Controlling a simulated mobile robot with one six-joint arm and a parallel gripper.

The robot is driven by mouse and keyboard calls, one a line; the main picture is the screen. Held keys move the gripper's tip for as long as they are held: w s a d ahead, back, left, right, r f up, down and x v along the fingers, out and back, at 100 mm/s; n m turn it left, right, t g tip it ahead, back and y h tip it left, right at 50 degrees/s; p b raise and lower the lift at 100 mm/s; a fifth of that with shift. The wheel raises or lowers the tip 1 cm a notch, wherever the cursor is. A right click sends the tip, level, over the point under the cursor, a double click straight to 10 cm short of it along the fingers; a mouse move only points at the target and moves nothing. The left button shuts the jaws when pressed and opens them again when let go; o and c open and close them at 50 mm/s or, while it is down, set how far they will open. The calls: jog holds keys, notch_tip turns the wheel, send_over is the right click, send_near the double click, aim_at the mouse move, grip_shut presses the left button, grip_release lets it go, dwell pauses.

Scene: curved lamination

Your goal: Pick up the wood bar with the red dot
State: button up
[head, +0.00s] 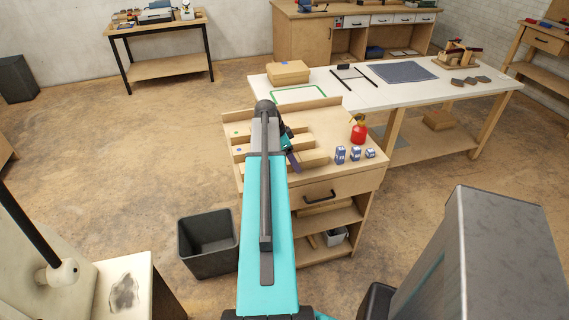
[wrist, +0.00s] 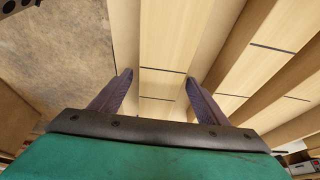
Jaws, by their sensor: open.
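Several pale wood bars lie side by side on the wooden cart; one with a green dot (head: 242,133) and one with a blue dot (head: 243,152) show their left ends in the head view. A lower bar (head: 312,157) shows right of my arm. I see no red dot; my arm hides part of the bars. My gripper (head: 291,158) is over the bars. In the wrist view my gripper (wrist: 158,77) is open, its fingers either side of one bar (wrist: 168,40) with a dark line across it. I cannot tell whether they touch it.
On the cart, a red bottle (head: 358,132) and small blue-and-white containers (head: 340,154) stand right of the bars. A raised wooden edge (head: 320,105) runs along the cart's back. A white table (head: 440,94) is behind. A black bin (head: 207,244) stands at the cart's left.

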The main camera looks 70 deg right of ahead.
jog(key=shift+s+d+f, duration=0.1)
jog(key=shift+s+f, duration=0.05)
jog(key=shift+f, duration=0.2)
dwell(0.3)
jog(key=c, duration=1.7)
jog(key=shift+o, duration=0.2)
jog(key=shift+r, duration=0.15)
jog(key=shift+r+b, duration=0.6)
jog(key=shift+r, duration=0.8)
jog(key=shift+s+a+r, duration=0.2)
jog(key=s+a+r+b, duration=0.1)
jog(key=s+a+b, duration=0.2)
jog(key=s+a, duration=0.6)
jog(key=s, duration=0.3)
jog(key=shift+a+r, duration=0.25)
jog(key=shift+a, duration=0.15)
